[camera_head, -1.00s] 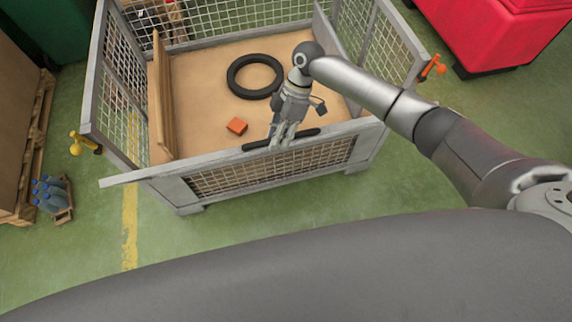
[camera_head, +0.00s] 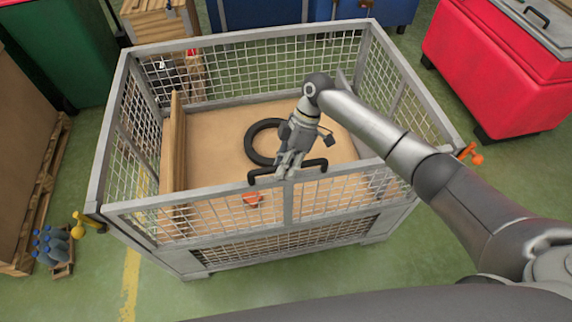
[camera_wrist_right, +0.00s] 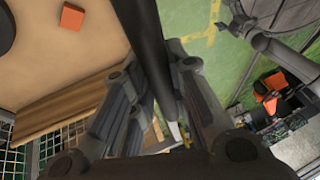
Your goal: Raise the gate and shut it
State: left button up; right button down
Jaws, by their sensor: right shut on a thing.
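The gate (camera_head: 288,204) is the hinged mesh upper front panel of a grey wire cage (camera_head: 200,45). It stands raised, close to upright, above the fixed lower front panel. A black bar handle (camera_head: 261,176) sits along its top rail. My right gripper (camera_head: 288,170) is shut on this handle from above. In the right wrist view the handle (camera_wrist_right: 149,45) runs between the fingers (camera_wrist_right: 160,85). A yellow latch (camera_head: 78,224) is at the left front corner and an orange latch (camera_head: 471,154) at the right. Whether the gate touches the corner posts is unclear. My left gripper is not in view.
Inside the cage are a black ring (camera_head: 257,131), an orange block (camera_head: 252,199) behind the gate mesh, and a wooden board (camera_head: 178,140). A red bin (camera_head: 500,70) stands at the right. Blue bottles (camera_head: 48,246) stand at the left. Green floor shows around the cage.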

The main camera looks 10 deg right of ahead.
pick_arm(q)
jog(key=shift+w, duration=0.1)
pick_arm(e)
jog(key=shift+d+f, duration=0.15)
jog(key=shift+f, duration=0.2)
jog(key=c, duration=1.7)
grip_release()
jog(key=shift+o, duration=1.3)
jog(key=shift+w, duration=0.2)
jog(key=shift+o, duration=0.4)
jog(key=shift+w, duration=0.15)
jog(key=shift+r, duration=0.45)
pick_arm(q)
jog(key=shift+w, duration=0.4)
pick_arm(e)
jog(key=v, duration=1.1)
jog(key=shift+w, duration=0.2)
